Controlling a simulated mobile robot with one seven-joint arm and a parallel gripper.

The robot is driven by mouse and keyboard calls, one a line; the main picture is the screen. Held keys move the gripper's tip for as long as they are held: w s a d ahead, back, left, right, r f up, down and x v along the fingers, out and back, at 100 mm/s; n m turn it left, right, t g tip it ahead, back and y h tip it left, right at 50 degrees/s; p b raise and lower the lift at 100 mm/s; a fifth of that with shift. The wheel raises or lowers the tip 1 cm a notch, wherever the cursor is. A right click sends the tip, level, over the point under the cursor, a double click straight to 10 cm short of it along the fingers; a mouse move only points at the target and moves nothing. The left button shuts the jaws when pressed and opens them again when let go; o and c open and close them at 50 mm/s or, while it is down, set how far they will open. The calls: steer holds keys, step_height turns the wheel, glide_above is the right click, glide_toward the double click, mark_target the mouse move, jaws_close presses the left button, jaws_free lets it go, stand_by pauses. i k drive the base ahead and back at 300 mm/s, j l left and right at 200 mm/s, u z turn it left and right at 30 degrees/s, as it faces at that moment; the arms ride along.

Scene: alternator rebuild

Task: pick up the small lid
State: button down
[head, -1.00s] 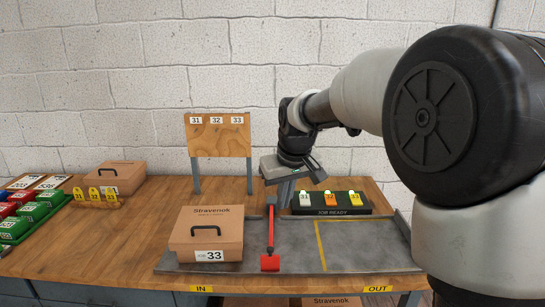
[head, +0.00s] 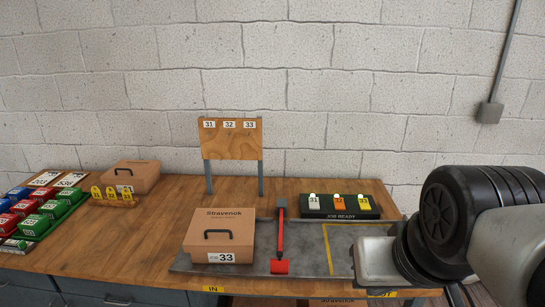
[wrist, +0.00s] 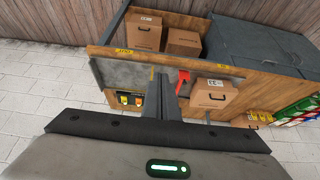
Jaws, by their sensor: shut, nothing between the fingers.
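No loose small lid can be picked out in either view. The cardboard box marked 33 (head: 219,243) stands closed on the left of the grey mat, with a dark handle on its top; it also shows in the wrist view (wrist: 213,97). Another closed cardboard box (head: 140,176) stands at the back left of the bench. My gripper (wrist: 172,83) shows in the wrist view with its fingers shut and empty, apart from everything, with the bench beyond them. In the head view my arm is at the right and hides part of the mat's right end.
A wooden board (head: 231,140) stands on posts. Red, green and blue bins (head: 42,212) fill the far left. The bench's middle left is clear.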

mark_target(210, 230)
steer(key=i+j, duration=0.15)
steer(key=j, duration=0.2)
steer(key=i+j, duration=0.15)
steer(key=j, duration=0.2)
steer(key=i+j, duration=0.15)
steer(key=j, duration=0.2)
steer(key=i+j, duration=0.15)
steer(key=j, duration=0.2)
steer(key=i+j, duration=0.15)
steer(key=j, duration=0.2)
